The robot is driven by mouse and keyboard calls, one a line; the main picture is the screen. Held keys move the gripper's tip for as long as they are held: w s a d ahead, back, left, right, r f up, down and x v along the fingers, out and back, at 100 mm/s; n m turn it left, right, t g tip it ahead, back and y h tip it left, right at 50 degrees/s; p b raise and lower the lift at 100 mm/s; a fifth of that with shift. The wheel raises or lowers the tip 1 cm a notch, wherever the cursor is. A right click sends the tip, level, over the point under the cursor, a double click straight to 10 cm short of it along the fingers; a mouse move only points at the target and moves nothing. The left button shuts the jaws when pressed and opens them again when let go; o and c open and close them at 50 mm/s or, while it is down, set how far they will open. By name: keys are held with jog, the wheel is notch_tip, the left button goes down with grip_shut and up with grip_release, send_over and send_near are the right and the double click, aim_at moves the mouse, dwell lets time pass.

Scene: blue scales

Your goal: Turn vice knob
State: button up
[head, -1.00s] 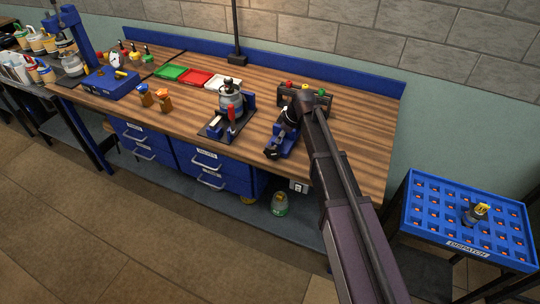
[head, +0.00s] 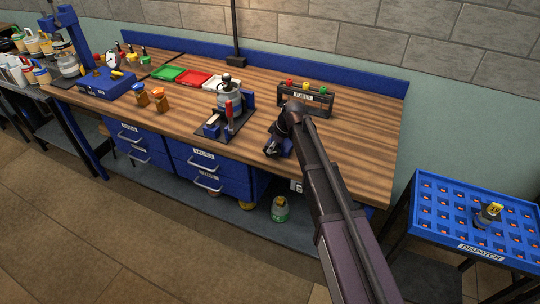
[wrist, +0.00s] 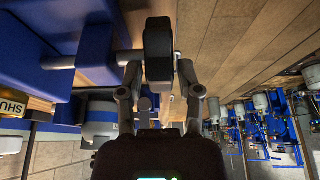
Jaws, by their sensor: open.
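The blue vice (head: 271,149) stands at the front edge of the bench, partly hidden by my gripper in the head view. In the wrist view, a blue block (wrist: 92,42), apparently part of the vice, fills the upper left. A grey rod (wrist: 127,57) runs from it to a dark, thick knob (wrist: 158,38). My gripper (wrist: 160,76) is open, with one finger on each side of the knob's near end. I cannot tell whether the fingers touch it. In the head view my gripper (head: 283,128) is right at the vice, and the knob is not distinguishable.
A tube rack (head: 318,104) with coloured caps stands behind the vice. A fixture with a bottle (head: 228,104) stands to its left. Drawers (head: 200,160) are below the bench. A blue dispatch tray (head: 440,228) is at the right. The bench's right end is clear.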

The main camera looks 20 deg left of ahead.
aim_at(267, 155)
jog(key=shift+b+x, duration=1.1)
jog(key=shift+x, duration=0.4)
grip_shut()
